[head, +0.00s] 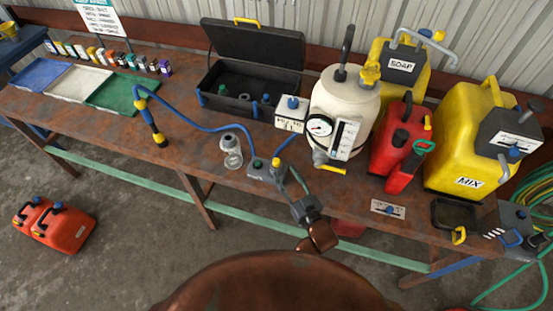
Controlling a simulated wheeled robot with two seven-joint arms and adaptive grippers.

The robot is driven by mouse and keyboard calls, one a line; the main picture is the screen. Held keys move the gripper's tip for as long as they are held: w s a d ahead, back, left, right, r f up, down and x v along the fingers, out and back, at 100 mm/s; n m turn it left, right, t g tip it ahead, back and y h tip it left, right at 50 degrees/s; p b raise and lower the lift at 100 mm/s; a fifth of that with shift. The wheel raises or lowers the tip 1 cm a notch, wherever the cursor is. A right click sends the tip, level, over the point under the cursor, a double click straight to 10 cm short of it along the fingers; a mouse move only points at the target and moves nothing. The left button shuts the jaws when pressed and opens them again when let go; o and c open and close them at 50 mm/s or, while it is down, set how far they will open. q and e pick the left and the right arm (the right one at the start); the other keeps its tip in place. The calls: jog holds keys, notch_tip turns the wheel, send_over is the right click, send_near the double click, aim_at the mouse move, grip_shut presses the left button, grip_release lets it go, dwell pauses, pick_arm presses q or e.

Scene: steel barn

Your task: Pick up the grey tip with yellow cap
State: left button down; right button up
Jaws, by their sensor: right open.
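A small yellow-topped piece (276,163) stands on a grey block (263,173) near the middle of the bench. It looks like the grey tip with yellow cap, but its grey part is hard to make out. A green-topped piece (257,164) stands just left of it on the same block. My right gripper (289,178) reaches in from below, open, with its fingers just right of the yellow cap. Whether a finger touches it I cannot tell. My left gripper is out of view.
A clear jar (231,150) stands left of the block. A blue hose (197,126) runs from a yellow-banded wand (154,124) towards it. A white gauge tank (346,104), red can (399,150) and yellow MIX jug (463,150) crowd the right. An open black toolbox (235,108) is behind.

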aim_at(278, 166)
jog(key=w+a, duration=0.2)
jog(key=shift+w+a+r, duration=0.1)
jog(key=shift+w+r, duration=0.1)
jog(key=shift+w, duration=0.15)
jog(key=shift+x, duration=1.25)
jog(key=shift+w+a, duration=0.2)
jog(key=shift+w, duration=0.05)
jog(key=shift+w+f, duration=0.1)
jog(key=shift+w, duration=0.05)
jog(key=c, duration=0.7)
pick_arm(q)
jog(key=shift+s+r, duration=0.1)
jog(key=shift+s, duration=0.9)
pick_arm(e)
jog(key=c, duration=0.3)
